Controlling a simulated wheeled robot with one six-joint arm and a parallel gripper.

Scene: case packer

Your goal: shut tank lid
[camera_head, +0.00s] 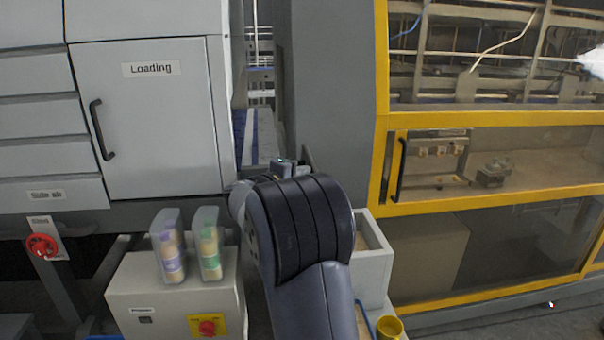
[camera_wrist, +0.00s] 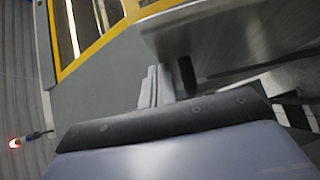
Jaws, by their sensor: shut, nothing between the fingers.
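A pale grey open-topped box (camera_head: 373,272), which may be the tank, stands right of my arm in the head view; its inside looks tan and my arm hides its left part. I cannot make out its lid there for certain. In the wrist view, a grey panel (camera_wrist: 225,32) with a short dark knob or handle (camera_wrist: 187,76) lies just beyond my gripper (camera_wrist: 157,82); I cannot tell whether this is the lid. My gripper is shut and empty, its fingers close to the dark knob.
A cabinet with a "Loading" door (camera_head: 148,120) stands at the left. A control box (camera_head: 165,295) with two clear containers on it stands below. A yellow-framed guard door (camera_head: 480,170) stands at the right. A yellow cup (camera_head: 390,328) is low, near the box.

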